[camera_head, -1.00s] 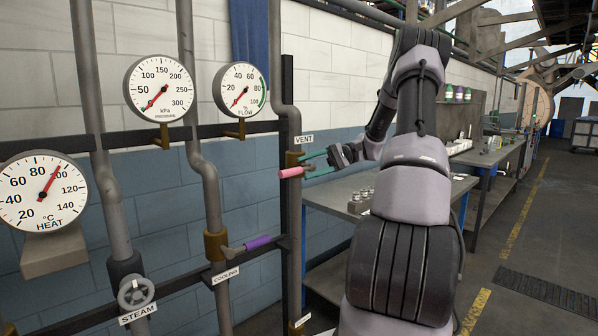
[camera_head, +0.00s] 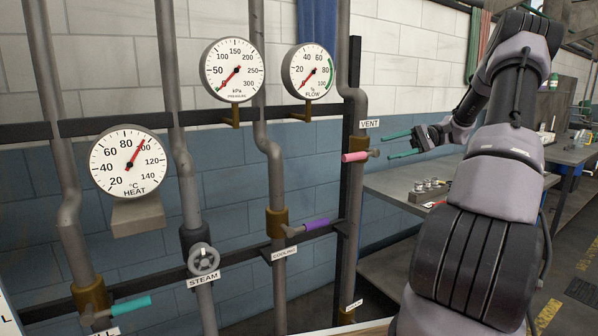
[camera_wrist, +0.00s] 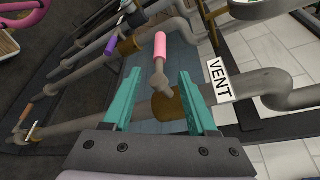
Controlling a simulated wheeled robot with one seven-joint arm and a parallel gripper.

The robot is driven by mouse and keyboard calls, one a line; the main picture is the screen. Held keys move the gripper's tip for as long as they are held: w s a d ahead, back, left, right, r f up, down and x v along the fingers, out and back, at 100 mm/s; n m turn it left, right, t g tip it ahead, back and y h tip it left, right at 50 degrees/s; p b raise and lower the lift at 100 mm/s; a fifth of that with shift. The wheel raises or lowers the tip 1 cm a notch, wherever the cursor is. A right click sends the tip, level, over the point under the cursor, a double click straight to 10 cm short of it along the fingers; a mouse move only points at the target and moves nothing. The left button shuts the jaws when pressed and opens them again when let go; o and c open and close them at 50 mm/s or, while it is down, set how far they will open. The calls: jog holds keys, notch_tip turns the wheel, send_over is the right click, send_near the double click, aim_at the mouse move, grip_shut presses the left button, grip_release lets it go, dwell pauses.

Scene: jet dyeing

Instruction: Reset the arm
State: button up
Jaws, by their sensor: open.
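My gripper (camera_head: 398,145) is open, its two teal fingers apart, just right of the pink vent handle (camera_head: 355,157) in the head view. In the wrist view my gripper (camera_wrist: 158,100) has the pink handle (camera_wrist: 160,46) beyond and between its fingertips, with nothing held. The pink handle points left from its brass valve in the head view, under the VENT label (camera_head: 370,124). My arm reaches in from the right.
A steam wheel (camera_head: 203,259), purple cooling handle (camera_head: 316,224) and teal handle (camera_head: 131,305) sit lower. A metal table (camera_head: 395,187) stands behind my arm.

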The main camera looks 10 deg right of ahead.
jog(key=s+a+r+n+g+h, duration=0.1)
jog(key=s+a+r+g+h, duration=0.25)
jog(key=a, duration=0.55)
jog(key=s+a+r+t+h, duration=0.2)
jog(key=s+a+t+h, duration=0.1)
jog(key=s, duration=0.4)
jog(key=s+a+r+t+h, duration=0.2)
jog(key=s+a+t+h, duration=0.1)
jog(key=s, duration=0.4)
jog(key=s+a+r+n+t+h, duration=0.1)
jog(key=s+a+r+t+h, duration=0.2)
jog(key=s, duration=0.4)
jog(key=shift+a+t+h, duration=0.55)
jog(key=shift+a+t, duration=0.4)
jog(key=shift+c, duration=0.6)
jog(key=shift+a, duration=0.15)
